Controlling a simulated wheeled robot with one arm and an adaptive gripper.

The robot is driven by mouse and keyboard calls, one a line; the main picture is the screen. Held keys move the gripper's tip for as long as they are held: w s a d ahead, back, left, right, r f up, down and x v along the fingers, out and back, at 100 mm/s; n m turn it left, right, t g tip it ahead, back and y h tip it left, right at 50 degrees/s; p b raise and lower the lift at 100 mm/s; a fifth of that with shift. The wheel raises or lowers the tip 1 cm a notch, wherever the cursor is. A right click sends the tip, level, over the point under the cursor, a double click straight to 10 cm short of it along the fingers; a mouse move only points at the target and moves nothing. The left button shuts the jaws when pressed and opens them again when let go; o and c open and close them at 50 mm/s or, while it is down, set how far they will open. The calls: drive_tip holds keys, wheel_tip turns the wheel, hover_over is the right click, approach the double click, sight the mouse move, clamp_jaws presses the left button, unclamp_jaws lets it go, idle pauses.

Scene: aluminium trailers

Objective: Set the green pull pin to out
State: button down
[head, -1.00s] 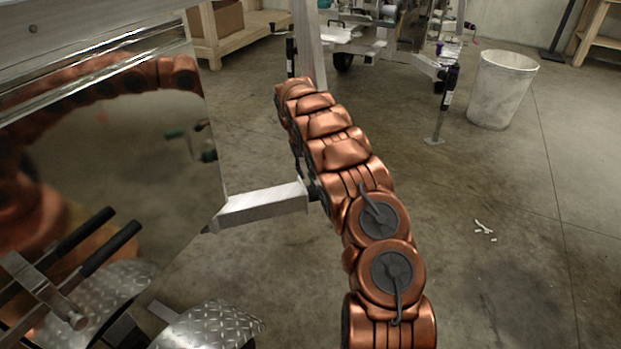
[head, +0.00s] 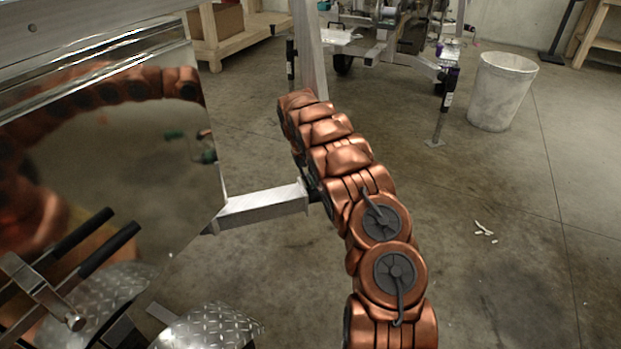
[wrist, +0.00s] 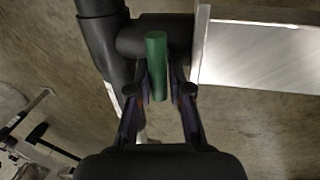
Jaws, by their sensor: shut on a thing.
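The green pull pin (wrist: 156,68) shows in the wrist view as a short green cylinder in front of a dark round tube (wrist: 138,36). My gripper (wrist: 159,92) has its two fingers on either side of the green pin, shut on it. In the head view, my copper-coloured arm reaches up and away past the end of an aluminium beam (head: 262,206). The pin and my gripper are hidden behind my arm there.
The aluminium beam (wrist: 255,57) lies close on the right in the wrist view. A shiny trailer panel (head: 120,150) and diamond-plate fenders (head: 215,325) stand at left in the head view. A white bin (head: 502,92) stands at right. The floor right of my arm is mostly clear.

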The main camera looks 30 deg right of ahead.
idle(0.4)
drive_tip(key=shift+r+p, duration=0.85)
drive_tip(key=shift+r, duration=1.15)
drive_tip(key=c, duration=1.1)
unclamp_jaws()
drive_tip(key=shift+w+a+r, duration=0.1)
drive_tip(key=shift+a+r, duration=0.3)
drive_tip(key=shift+r, duration=1.55)
drive_tip(key=shift+w+a+r, duration=0.1)
drive_tip(key=shift+a+r, duration=0.3)
drive_tip(key=shift+r, duration=1.55)
drive_tip(key=shift+w+a+r, duration=0.1)
drive_tip(key=shift+a+r, duration=0.3)
drive_tip(key=shift+r, duration=1.55)
